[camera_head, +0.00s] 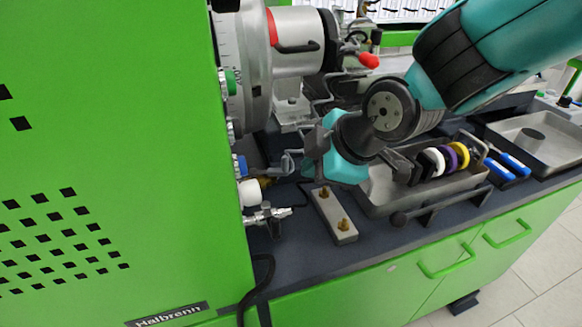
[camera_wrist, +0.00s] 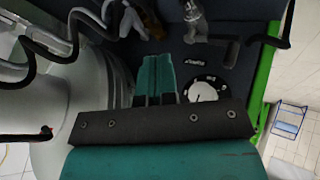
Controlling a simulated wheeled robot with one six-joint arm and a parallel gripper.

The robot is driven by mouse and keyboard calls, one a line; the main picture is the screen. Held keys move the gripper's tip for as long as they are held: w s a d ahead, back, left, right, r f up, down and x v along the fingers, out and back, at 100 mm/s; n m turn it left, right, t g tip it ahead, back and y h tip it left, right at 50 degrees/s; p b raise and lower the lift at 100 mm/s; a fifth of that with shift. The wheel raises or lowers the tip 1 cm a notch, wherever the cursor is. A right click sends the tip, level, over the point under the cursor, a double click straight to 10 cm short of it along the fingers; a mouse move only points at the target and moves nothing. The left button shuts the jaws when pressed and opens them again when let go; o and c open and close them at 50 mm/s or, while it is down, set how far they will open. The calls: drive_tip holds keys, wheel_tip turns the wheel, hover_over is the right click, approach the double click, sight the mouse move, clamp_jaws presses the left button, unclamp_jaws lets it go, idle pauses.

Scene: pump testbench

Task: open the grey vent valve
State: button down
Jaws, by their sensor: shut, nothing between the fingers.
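A silver-grey valve fitting (camera_head: 268,215) sticks out from the green cabinet's right side in the head view. It appears to be the grey fitting at the top of the wrist view (camera_wrist: 195,20), with a dark lever-like piece beside it. I cannot tell for sure that it is the vent valve, nor how its handle is set. My gripper (camera_head: 318,148) is up and to the right of it, apart from it. In the wrist view my gripper (camera_wrist: 156,60) has its teal fingers together and empty, with the tips short of the fitting.
A white knob (camera_head: 249,192) and a blue-marked fitting (camera_head: 240,166) sit close above the valve. A grey block with brass studs (camera_head: 334,215) and a tray with coloured rings (camera_head: 378,196) stand on the dark bench. The wrist view shows a dial (camera_wrist: 204,90).

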sight(280, 175)
drive_tip(key=w+a+f, duration=0.1)
drive_tip(key=w, duration=0.1)
drive_tip(key=w+a+f, duration=0.1)
drive_tip(key=w+f, duration=0.1)
drive_tip(key=w+a+f+p, duration=0.1)
drive_tip(key=w+f, duration=0.1)
drive_tip(key=shift+w+a+f, duration=0.2)
drive_tip(key=shift+w, duration=0.2)
drive_tip(key=shift+w+d+b, duration=0.25)
drive_tip(key=shift+w+b, duration=0.15)
drive_tip(key=shift+w, duration=0.5)
drive_tip(key=shift+s, duration=0.15)
